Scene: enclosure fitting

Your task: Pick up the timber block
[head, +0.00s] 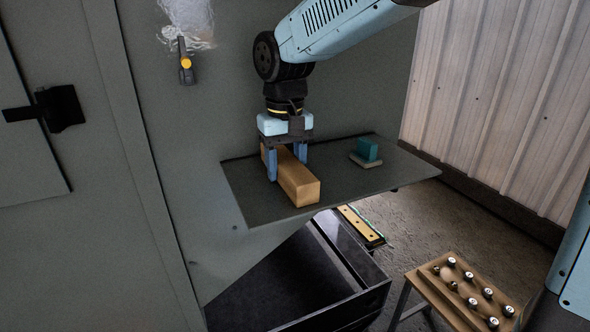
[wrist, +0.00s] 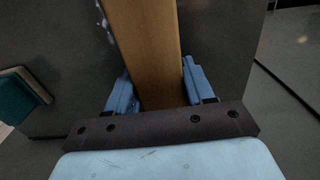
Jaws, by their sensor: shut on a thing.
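The timber block (head: 297,183) is a long light-brown beam on the dark grey shelf (head: 350,193) that juts from the enclosure wall. My gripper (head: 286,172) is above it, pointing down, with one blue finger on each side of the block. In the wrist view the block (wrist: 147,45) runs between the two blue fingers (wrist: 153,92), which are shut on it. I cannot tell whether its underside touches the shelf. The block's far end is partly hidden behind the gripper in the head view.
A teal block on a pale base (head: 366,152) stands on the shelf to the right. Below are an open black drawer (head: 340,270) and a wooden rack (head: 460,292) with several round-topped pieces. A black-and-yellow tool (head: 185,65) is on the wall at upper left.

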